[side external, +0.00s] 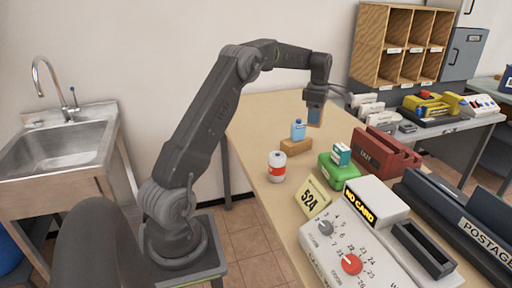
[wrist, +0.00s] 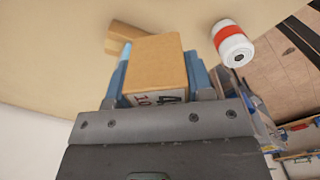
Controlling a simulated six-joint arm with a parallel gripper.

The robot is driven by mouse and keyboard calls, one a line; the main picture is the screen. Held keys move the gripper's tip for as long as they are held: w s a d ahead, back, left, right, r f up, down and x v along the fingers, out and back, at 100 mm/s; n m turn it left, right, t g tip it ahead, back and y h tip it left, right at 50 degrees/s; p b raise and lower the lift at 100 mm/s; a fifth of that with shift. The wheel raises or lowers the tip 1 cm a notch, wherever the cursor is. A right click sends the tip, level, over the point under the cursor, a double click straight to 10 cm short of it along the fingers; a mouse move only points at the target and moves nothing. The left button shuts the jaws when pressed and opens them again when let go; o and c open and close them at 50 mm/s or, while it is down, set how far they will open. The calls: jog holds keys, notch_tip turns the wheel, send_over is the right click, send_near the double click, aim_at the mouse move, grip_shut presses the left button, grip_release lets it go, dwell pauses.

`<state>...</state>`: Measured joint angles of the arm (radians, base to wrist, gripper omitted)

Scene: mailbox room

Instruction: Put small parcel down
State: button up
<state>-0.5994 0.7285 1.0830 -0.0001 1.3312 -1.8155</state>
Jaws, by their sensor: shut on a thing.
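My gripper (side external: 315,106) is above the far part of the wooden table (side external: 262,110). It is shut on a small brown parcel (wrist: 157,68), which sits between the two blue fingers in the wrist view. Dark printing shows on the parcel's near face in the wrist view. Whether its underside touches the table cannot be told.
A green box (side external: 338,170), a red OUT tray (side external: 385,155) and a NO CARD machine (side external: 362,205) line the right. Wooden pigeonholes (side external: 372,45) stand behind. The table's far left is bare.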

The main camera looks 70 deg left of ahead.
jog(key=s+a+n, duration=0.5)
jog(key=s+a, duration=0.3)
jog(key=a, duration=0.3)
jog(key=n, duration=0.3)
send_near(256, 146)
notch_tip(256, 146, down, 2)
jog(key=shift+f, duration=1.9)
jog(key=shift+f, duration=0.15)
jog(key=o, duration=1)
jog(key=shift+c, duration=0.2)
